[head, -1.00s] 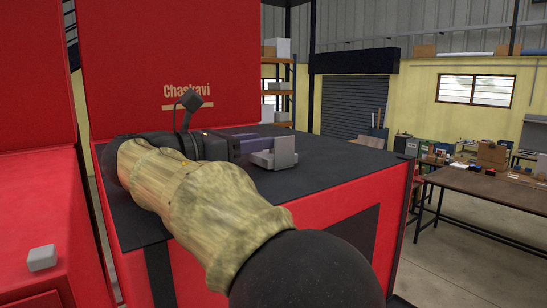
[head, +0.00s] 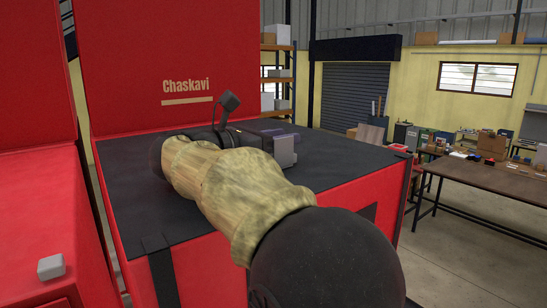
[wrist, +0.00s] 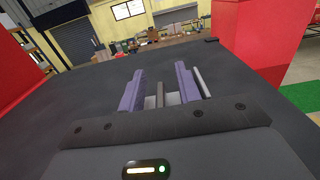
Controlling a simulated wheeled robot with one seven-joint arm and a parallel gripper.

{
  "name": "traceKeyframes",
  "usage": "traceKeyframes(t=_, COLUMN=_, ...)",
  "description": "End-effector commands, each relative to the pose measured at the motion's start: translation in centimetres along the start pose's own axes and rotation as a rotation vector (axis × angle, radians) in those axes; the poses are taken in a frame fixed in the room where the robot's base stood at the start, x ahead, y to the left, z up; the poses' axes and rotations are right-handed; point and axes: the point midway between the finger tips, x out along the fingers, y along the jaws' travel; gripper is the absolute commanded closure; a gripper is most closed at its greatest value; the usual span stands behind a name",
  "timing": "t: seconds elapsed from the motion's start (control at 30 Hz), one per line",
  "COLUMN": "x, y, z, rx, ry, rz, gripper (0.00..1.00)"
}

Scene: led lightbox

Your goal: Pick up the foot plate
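The foot plate (head: 286,150) is a small light grey piece with an upright part, on the dark top of the red unit. In the head view my arm and gripper hide much of it. In the wrist view its grey parts (wrist: 201,84) show between and just right of my gripper's purple fingers. My gripper (wrist: 159,88) is open, its two fingers apart and low over the dark top. The right finger stands close to the grey upright; I cannot tell whether they touch.
A red panel lettered "Chaskavi" (head: 190,60) rises behind the dark top (head: 120,190). A small grey block (head: 51,267) sits on the red unit at left. A brown workbench (head: 490,187) stands off to the right. The dark top around the foot plate is mostly clear.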

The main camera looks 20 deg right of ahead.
Motion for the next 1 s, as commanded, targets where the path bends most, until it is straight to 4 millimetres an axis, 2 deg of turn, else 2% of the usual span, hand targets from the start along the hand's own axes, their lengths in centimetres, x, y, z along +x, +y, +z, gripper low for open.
traceKeyframes(t=0.03, x=0.0, y=0.0, z=0.0, rx=0.000, ry=0.000, rz=0.000, gripper=0.72)
traceKeyframes(t=0.17, x=0.0, y=0.0, z=0.0, rx=0.000, ry=0.000, rz=0.000, gripper=0.98)
traceKeyframes(t=0.2, x=0.0, y=0.0, z=0.0, rx=0.000, ry=0.000, rz=0.000, gripper=1.00)
traceKeyframes(t=0.67, x=0.0, y=0.0, z=0.4, rx=0.003, ry=-0.001, rz=0.000, gripper=1.00)
traceKeyframes(t=0.87, x=0.0, y=0.0, z=2.2, rx=0.006, ry=-0.001, rz=0.000, gripper=1.00)
traceKeyframes(t=1.0, x=0.0, y=0.0, z=4.3, rx=0.006, ry=-0.001, rz=-0.001, gripper=1.00)
